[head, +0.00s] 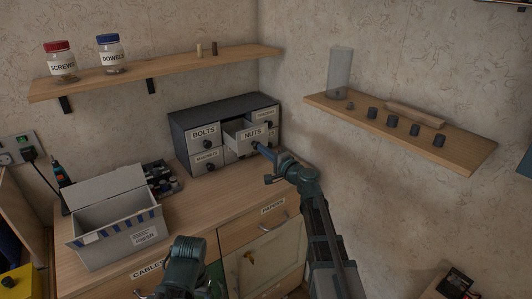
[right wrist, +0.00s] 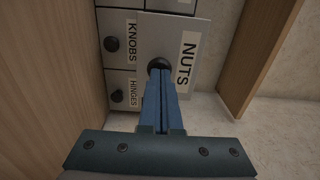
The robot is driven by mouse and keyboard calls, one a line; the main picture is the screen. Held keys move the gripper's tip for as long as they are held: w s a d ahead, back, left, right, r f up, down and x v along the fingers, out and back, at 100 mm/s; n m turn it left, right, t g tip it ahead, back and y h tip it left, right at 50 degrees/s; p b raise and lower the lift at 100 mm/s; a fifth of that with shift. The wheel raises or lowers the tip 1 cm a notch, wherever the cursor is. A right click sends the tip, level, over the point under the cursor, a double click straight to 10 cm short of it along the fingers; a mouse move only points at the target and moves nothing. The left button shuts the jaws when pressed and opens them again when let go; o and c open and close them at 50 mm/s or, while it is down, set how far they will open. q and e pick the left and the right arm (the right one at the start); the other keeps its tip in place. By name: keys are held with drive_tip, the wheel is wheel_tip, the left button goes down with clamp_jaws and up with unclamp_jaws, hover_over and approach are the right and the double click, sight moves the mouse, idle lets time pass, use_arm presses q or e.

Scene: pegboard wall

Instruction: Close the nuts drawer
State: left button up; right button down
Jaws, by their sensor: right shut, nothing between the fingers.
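The nuts drawer (head: 245,134), labelled NUTS, stands pulled part way out of the dark drawer cabinet (head: 215,110). Its open top shows behind the front. My right gripper (head: 262,149) is shut and empty, with its fingertips at the drawer's dark round knob. In the right wrist view the shut blue fingers (right wrist: 160,72) point at the knob (right wrist: 158,63) on the NUTS front (right wrist: 185,40) and overlap its lower edge. They touch it or nearly do; I cannot tell which. Part of my left arm shows at the bottom of the head view, but its fingers do not.
Other drawers around it, such as BOLTS (head: 203,133), look shut. A wooden shelf (head: 462,150) with dark cylinders and a glass is at the right. An open grey box (head: 120,240) stands on the worktop at the left. The worktop before the cabinet is mostly clear.

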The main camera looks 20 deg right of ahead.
sight(246, 136)
drive_tip(key=x, duration=1.1)
drive_tip(key=shift+w, duration=0.45)
drive_tip(key=shift+w, duration=0.1)
